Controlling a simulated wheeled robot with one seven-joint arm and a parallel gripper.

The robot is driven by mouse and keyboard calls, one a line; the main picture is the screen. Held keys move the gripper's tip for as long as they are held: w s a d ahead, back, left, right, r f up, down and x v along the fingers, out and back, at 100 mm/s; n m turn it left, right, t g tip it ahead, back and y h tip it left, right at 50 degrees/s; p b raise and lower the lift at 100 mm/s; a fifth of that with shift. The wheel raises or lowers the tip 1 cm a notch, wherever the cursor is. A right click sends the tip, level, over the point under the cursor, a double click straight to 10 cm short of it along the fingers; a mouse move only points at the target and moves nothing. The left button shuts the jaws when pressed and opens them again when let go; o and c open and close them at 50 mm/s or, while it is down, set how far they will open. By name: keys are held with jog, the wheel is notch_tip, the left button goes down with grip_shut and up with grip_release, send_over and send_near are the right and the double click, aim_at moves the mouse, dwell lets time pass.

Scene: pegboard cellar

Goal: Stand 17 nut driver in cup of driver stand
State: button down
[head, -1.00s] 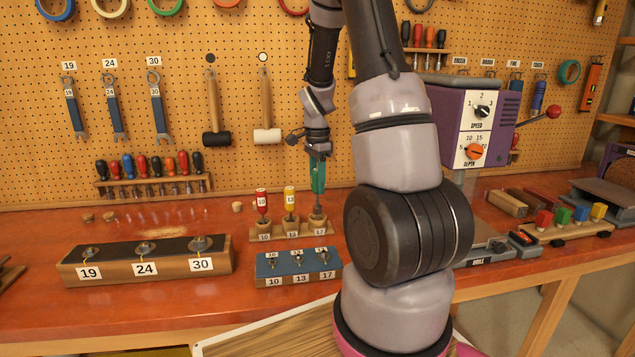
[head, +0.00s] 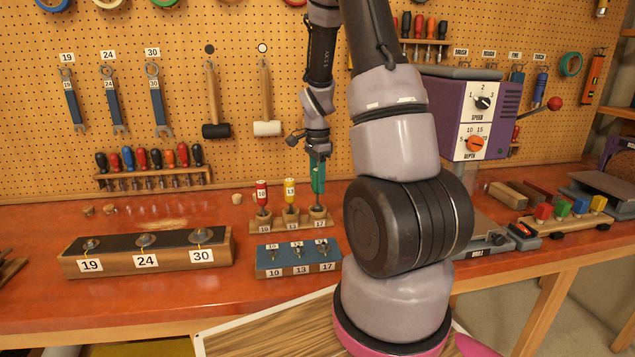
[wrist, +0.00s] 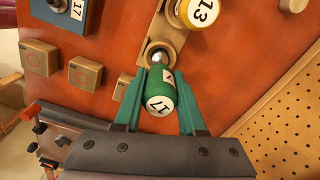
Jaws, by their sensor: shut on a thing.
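My gripper (head: 318,165) is shut on the green nut driver (head: 318,179), which hangs upright, shaft down, over the right-hand cup (head: 318,214) of the wooden driver stand (head: 276,227). The cup carries a 17 label. In the wrist view, the green handle (wrist: 160,97) with its 17 label sits between my green fingers, and its metal shaft end meets the cup mouth (wrist: 158,47). I cannot tell how deep the tip is. A red driver 10 (head: 262,195) and a yellow driver 13 (head: 290,191) stand in the other cups.
A blue-topped block (head: 298,261) labelled 10, 13 and 17 lies in front of the stand. A longer block (head: 146,257) labelled 19, 24 and 30 is left. The purple drill press (head: 465,118) stands right. Small wooden blocks (wrist: 85,74) lie near the stand in the wrist view.

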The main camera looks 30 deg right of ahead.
jog(key=shift+f, duration=0.1)
jog(key=shift+f, duration=1)
jog(key=shift+c, duration=2)
grip_release()
jog(key=shift+r, duration=0.1)
jog(key=shift+r, duration=4.9)
